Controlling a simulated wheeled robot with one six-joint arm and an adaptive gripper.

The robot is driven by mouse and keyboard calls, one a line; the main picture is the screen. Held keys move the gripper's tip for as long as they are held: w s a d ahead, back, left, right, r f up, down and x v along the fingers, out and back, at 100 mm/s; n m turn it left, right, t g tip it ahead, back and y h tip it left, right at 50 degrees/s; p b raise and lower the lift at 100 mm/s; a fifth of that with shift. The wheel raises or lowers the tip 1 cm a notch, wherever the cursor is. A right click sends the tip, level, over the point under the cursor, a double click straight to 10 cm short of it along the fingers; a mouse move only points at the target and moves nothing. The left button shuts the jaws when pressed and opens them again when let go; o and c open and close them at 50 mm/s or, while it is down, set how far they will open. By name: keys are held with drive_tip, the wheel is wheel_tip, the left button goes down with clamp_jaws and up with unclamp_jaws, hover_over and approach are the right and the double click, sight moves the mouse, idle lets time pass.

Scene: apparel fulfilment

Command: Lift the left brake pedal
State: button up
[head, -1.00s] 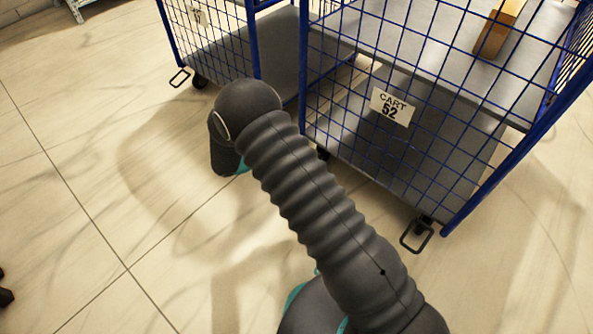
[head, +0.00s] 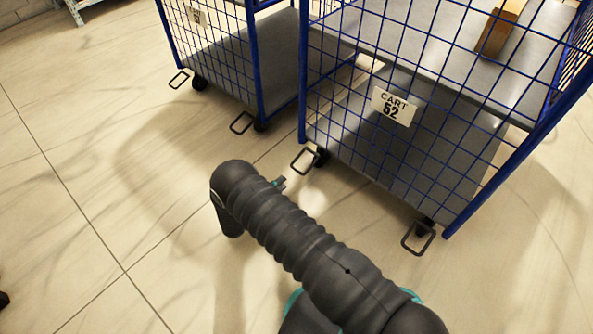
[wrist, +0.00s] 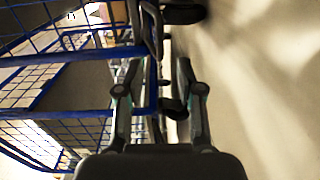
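The cart (head: 448,145) labelled CART 52 has a left brake pedal (head: 304,160), a dark wire loop low at its left corner beside a caster. A right brake pedal (head: 418,237) sits at its other near corner. My gripper (head: 279,183) shows only as a small tip past my arm, just below and left of the left pedal, low over the floor. In the wrist view my gripper (wrist: 157,66) is open, fingers apart. A dark loop (wrist: 151,30) shows beyond the fingertips; I cannot tell which pedal it is. No grip on a pedal is visible.
A second blue wire cart (head: 225,70) stands to the left, with its own wire pedals (head: 242,122). A wooden item (head: 497,32) lies on the labelled cart's upper shelf.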

sight(297, 170)
drive_tip(key=x, duration=0.9)
drive_tip(key=shift+d, duration=0.15)
clamp_jaws()
